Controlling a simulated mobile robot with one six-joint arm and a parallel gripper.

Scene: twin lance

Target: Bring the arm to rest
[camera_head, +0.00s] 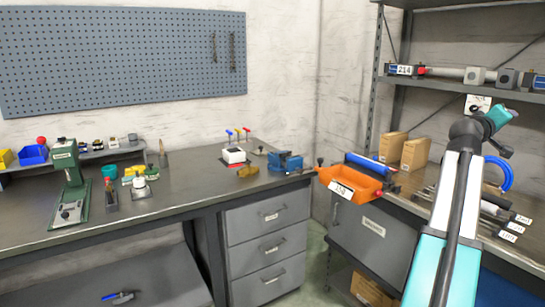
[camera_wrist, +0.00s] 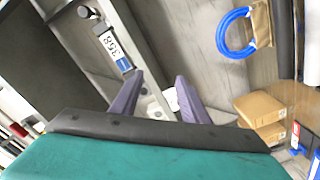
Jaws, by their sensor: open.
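My arm rises at the right of the head view, with its wrist (camera_head: 478,130) bent up in front of the right-hand shelving. It is raised above the bench there. In the wrist view my gripper (camera_wrist: 160,77) is open. Its two purple-grey fingers are apart and no object shows between them in its grasp. The fingers point towards a metal shelf edge and a pale wall. In the head view the fingers cannot be made out clearly.
Shelving (camera_head: 440,84) with a labelled cylinder unit stands close behind my wrist. Cardboard boxes (camera_head: 414,153), a blue coil (camera_head: 500,172) and an orange bin (camera_head: 350,184) are on the right bench. The left workbench holds a green press (camera_head: 69,185) and a blue vise (camera_head: 285,162).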

